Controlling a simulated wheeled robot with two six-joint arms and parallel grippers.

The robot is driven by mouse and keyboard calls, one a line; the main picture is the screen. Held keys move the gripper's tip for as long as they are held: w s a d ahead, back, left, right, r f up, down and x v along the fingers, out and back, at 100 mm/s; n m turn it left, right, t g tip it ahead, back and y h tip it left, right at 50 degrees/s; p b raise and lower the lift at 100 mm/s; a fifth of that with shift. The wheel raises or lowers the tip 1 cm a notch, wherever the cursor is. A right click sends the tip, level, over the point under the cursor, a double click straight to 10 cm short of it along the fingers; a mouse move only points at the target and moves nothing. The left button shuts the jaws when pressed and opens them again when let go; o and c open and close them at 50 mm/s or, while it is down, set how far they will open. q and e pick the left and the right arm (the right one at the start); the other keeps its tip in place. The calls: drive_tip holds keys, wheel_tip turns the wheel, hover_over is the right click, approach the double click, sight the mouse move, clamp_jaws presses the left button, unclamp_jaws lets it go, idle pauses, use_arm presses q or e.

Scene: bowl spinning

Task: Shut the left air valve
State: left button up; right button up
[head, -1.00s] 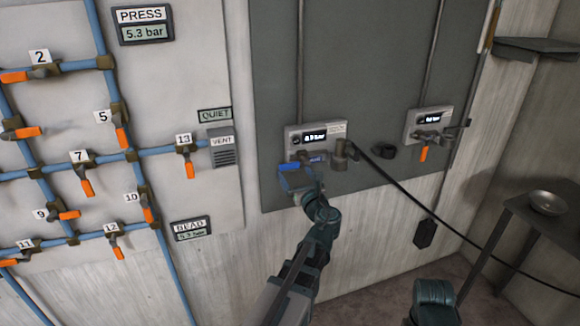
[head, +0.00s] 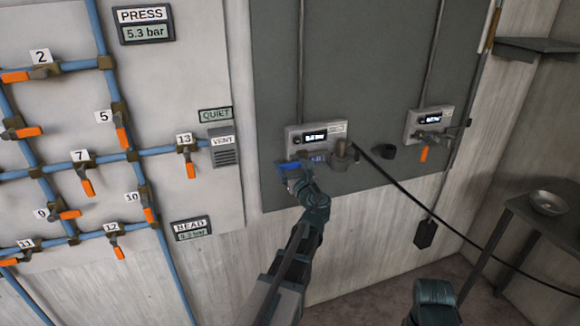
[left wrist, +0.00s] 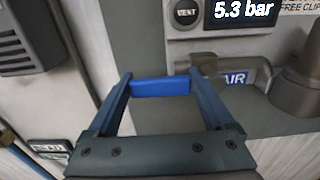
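The left air valve has a blue handle (head: 291,167) under the left panel (head: 316,137), beside the AIR label. In the left wrist view the handle (left wrist: 160,87) lies nearly level, left of the valve body (left wrist: 203,62). My left gripper (head: 289,177) is at the handle. In the left wrist view its two fingers (left wrist: 161,80) stand wide apart, one at each end of the blue handle. I cannot tell whether they touch it. The left panel display (left wrist: 243,11) reads 5.3 bar.
A grey cylindrical fitting (head: 341,157) stands close right of the valve. A black hose (head: 400,186) runs from there to the lower right. A second panel (head: 428,124) with an orange lever (head: 423,154) is farther right. A bowl (head: 547,202) rests on a side table (head: 518,206).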

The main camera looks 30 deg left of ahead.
use_arm(q)
clamp_jaws()
drive_tip(key=shift+f, duration=0.15)
wheel_tip(320, 180, down, 2)
drive_tip(key=n+b, duration=0.2)
drive_tip(key=n, duration=0.1)
drive_tip(key=shift+w+d+n, duration=0.1)
drive_tip(key=shift+n, duration=0.2)
drive_tip(key=w+d+f+n+b, duration=0.3)
drive_tip(key=w+f+n+b, duration=0.1)
drive_tip(key=n, duration=1)
drive_tip(key=shift+d, duration=0.25)
drive_tip(key=shift+w+d+n, duration=0.1)
drive_tip(key=shift+w+n, duration=0.05)
drive_tip(key=shift+n, duration=0.15)
drive_tip(key=o, duration=0.6)
unclamp_jaws()
